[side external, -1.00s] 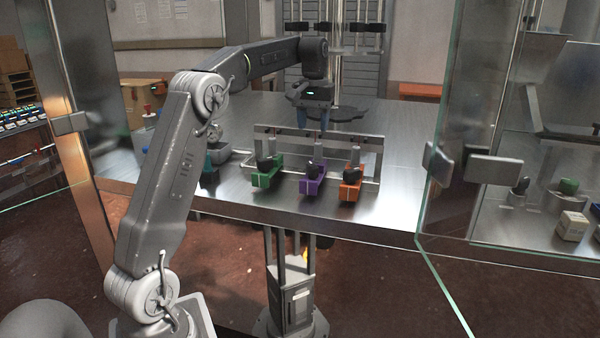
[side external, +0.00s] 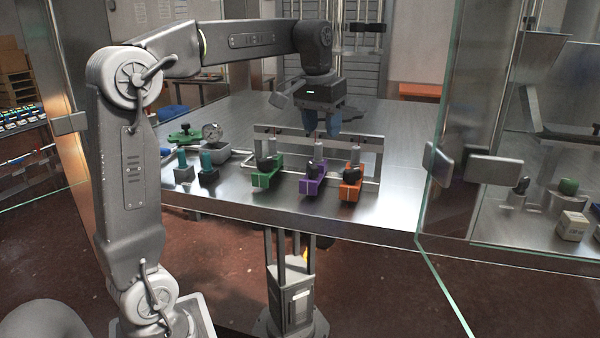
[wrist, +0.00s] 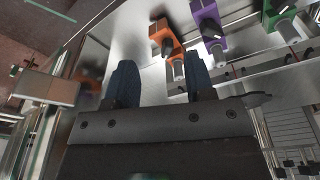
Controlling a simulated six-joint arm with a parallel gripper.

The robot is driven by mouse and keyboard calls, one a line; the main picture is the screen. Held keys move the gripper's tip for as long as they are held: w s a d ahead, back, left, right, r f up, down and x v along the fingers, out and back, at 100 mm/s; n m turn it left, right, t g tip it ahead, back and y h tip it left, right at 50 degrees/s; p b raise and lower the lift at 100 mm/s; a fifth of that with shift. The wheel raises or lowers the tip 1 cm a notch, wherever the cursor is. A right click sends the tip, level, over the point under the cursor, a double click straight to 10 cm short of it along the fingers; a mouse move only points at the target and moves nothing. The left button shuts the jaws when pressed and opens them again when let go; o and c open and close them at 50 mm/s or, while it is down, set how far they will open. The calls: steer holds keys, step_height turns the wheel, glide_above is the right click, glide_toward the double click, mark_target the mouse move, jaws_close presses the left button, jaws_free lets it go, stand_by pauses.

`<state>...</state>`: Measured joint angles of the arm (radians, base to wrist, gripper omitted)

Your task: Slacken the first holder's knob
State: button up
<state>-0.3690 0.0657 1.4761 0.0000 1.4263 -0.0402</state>
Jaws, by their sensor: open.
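Three holders stand in a row at the table's front: a green holder (side external: 264,178), a purple holder (side external: 313,185) and an orange holder (side external: 350,190). Each has a dark knob on top; the green one's knob (side external: 265,162) is plain to see. Nothing shows which holder counts as first. My gripper (side external: 323,128) is open and empty, its blue fingers pointing down above and behind the row, near the purple holder. In the wrist view my gripper (wrist: 160,78) has its fingers spread, and the orange (wrist: 163,36), purple (wrist: 211,20) and green (wrist: 278,8) holders lie beyond them, untouched.
A metal frame (side external: 372,142) rises behind the holders. At the left of the table are a round gauge (side external: 212,132), a green-topped part (side external: 185,135) and two teal-topped blocks (side external: 206,160). A glass panel (side external: 470,130) bounds the right. The table behind the frame looks clear.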

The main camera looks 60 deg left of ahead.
steer(key=s+d+f+m+t, duration=0.2)
steer(key=s+d+f+m, duration=0.2)
steer(key=s+d, duration=0.6)
steer(key=shift+s+d+f, duration=0.2)
steer(key=shift+s+f, duration=0.1)
steer(key=shift+s, duration=0.05)
steer(key=shift+c, duration=0.5)
steer(key=shift+w+a+r, duration=0.1)
steer(key=shift+w+a, duration=0.15)
steer(key=shift+w, duration=0.05)
steer(key=shift+c, duration=0.7)
steer(key=w+a+n, duration=0.2)
steer(key=w+a+r+n+y, duration=0.1)
steer(key=w+a+n, duration=0.1)
steer(key=w+a+n+g, duration=0.1)
steer(key=w, duration=0.1)
steer(key=shift+w+a+r+n, duration=0.25)
steer(key=shift+a+r+n, duration=0.15)
steer(key=shift+c, duration=0.2)
steer(key=n+g+y, duration=0.2)
steer(key=n+y, duration=0.1)
steer(key=n, duration=0.7)
glide_toward(313, 165)
steer(key=x, duration=1)
steer(key=shift+f, duration=0.15)
steer(key=shift+d, duration=0.1)
steer(key=shift+c, duration=0.3)
